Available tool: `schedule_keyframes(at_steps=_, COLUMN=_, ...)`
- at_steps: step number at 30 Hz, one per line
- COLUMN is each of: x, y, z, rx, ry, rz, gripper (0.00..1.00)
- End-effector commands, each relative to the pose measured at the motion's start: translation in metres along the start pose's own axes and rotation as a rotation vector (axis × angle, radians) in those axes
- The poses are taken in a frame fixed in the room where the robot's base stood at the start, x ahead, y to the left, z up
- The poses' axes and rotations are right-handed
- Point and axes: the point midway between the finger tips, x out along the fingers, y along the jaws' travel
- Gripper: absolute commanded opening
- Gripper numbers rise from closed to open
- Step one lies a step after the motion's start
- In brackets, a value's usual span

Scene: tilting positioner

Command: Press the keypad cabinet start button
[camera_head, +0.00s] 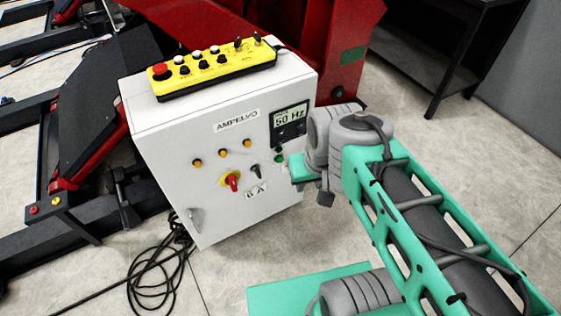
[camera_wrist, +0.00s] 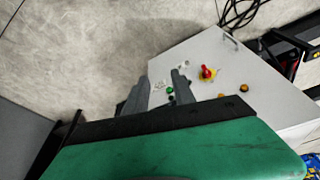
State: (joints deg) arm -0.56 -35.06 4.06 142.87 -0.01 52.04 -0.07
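The white control cabinet (camera_head: 215,195) stands left of my arm in the head view. A small green button (camera_head: 279,158) shows low on its right front, below the display, beside my wrist. In the wrist view the cabinet (camera_wrist: 265,110) fills the right side, and the green button (camera_wrist: 170,89) shows between my fingers, close to the right one. A darker button lies just below it. My gripper (camera_wrist: 160,76) has its two dark fingers apart with nothing held between them. Contact with the panel cannot be told. In the head view my wrist hides the cabinet's lower right edge and the fingers.
The cabinet carries amber lamps (camera_head: 222,153), a red-yellow rotary switch (camera_head: 232,181) and a "50 Hz" display (camera_head: 289,124). A yellow control box (camera_head: 213,70) lies on top. Black cable (camera_head: 160,270) coils on the floor. Red machinery (camera_head: 330,45) stands behind.

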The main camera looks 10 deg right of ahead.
Motion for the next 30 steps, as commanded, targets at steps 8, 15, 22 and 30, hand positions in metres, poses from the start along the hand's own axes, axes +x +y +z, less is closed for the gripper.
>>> schedule_keyframes(at_steps=8, x=0.0, y=0.0, z=0.0, rx=0.0, ry=0.0, rz=0.0, gripper=0.07)
schedule_keyframes(at_steps=15, x=0.0, y=0.0, z=0.0, rx=0.0, ry=0.0, rz=0.0, gripper=0.0)
schedule_keyframes(at_steps=22, x=0.0, y=0.0, z=0.0, rx=0.0, ry=0.0, rz=0.0, gripper=0.0)
schedule_keyframes(at_steps=30, x=0.0, y=0.0, z=0.0, rx=0.0, ry=0.0, rz=0.0, gripper=0.0)
